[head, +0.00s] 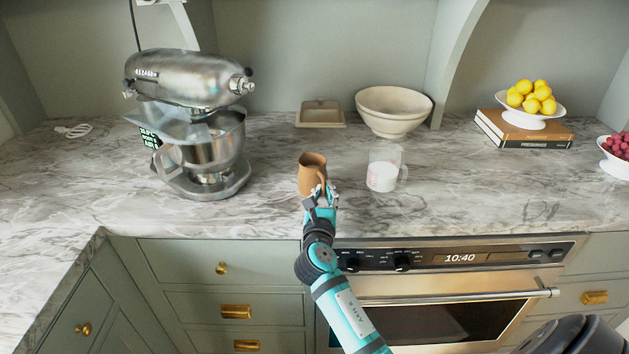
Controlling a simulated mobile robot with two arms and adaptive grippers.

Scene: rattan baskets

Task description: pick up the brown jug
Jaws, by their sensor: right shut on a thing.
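The brown jug (312,172) is near the middle of the marble counter in the head view. It is upright, with its mouth facing up. My right gripper (321,196) reaches in from the front and is shut on the jug's lower front right side. The fingers cover part of the jug there. I cannot tell whether the jug's base touches the counter. My left gripper is not in view.
A glass measuring cup (384,171) stands close to the jug's right. A large cream bowl (393,110) and a small dish (320,114) are behind. A metal stand mixer (193,125) is to the left. Counter (480,185) is clear to the right.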

